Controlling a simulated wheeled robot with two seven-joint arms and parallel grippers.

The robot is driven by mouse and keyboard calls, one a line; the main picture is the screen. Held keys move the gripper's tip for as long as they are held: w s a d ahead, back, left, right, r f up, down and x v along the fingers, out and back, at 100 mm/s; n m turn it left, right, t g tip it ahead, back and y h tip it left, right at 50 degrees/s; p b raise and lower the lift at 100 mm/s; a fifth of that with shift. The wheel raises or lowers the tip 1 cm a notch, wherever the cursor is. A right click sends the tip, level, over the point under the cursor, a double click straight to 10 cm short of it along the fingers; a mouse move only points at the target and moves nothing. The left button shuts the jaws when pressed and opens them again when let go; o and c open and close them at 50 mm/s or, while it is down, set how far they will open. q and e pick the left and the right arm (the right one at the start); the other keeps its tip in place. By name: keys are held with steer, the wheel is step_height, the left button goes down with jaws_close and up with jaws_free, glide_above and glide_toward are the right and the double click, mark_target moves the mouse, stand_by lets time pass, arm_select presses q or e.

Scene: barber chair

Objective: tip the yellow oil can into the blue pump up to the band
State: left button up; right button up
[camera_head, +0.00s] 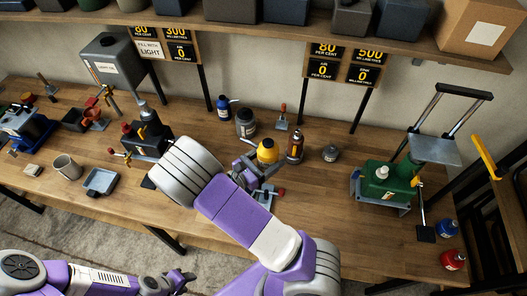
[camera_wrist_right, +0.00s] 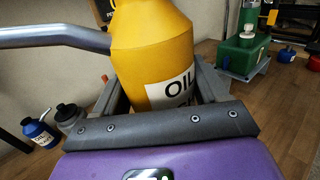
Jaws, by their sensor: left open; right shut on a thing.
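The yellow oil can (camera_head: 267,151) is upright in my right gripper (camera_head: 256,168), above the middle of the bench. In the right wrist view the yellow oil can (camera_wrist_right: 155,50) stands between the two grey fingers, its label partly hidden by the gripper and its top cut off. Its grey spout points left there. The blue pump (camera_head: 36,132) sits at the far left of the bench, well apart from the can; I cannot make out its band. My left gripper (camera_head: 180,281) is open and empty, low in front of the bench.
A black pump (camera_head: 148,143), a grey mug (camera_head: 67,167) and a blue-grey tray (camera_head: 101,181) stand left of centre. Small bottles and cans, including a dark grey can (camera_head: 246,122), stand behind my right gripper. A green pump (camera_head: 385,182) is at the right. Signs (camera_head: 345,64) rise behind.

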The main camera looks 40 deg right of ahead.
steer(key=shift+s+r, duration=0.1)
steer(key=shift+s, duration=0.2)
steer(key=shift+w+a, duration=0.15)
steer(key=shift+s+d+f+n+h+b, duration=0.2)
steer(key=shift+s+f+n+h+b, duration=0.1)
steer(key=shift+f, duration=0.2)
steer(key=shift+s+d+f+n+h+b, duration=0.2)
steer(key=shift+f+n, duration=0.1)
steer(key=shift+f, duration=0.15)
steer(key=shift+s+d+r+n+t+h+p, duration=0.15)
steer(key=shift+s+d+n+t+h+p, duration=0.15)
steer(key=shift+n, duration=0.3)
steer(key=shift+s+d+r+n+t+h+p, duration=0.15)
steer(key=shift+n+h, duration=0.25)
steer(key=shift+n, duration=0.2)
steer(key=shift+w+a+f, duration=0.1)
steer(key=shift+w+a, duration=0.05)
steer(key=shift+w, duration=0.1)
steer(key=shift+w+a+f+m+g+y+b, duration=0.15)
steer(key=shift+w+a+f+m+g+y, duration=0.15)
steer(key=shift+f+m+y, duration=0.45)
steer(key=shift+w+a+f+m+g+y+b, duration=0.15)
steer(key=shift+w+a+f+m+y, duration=0.25)
steer(key=shift+m, duration=0.55)
steer(key=shift+s, duration=0.1)
steer(key=shift+r, duration=0.1)
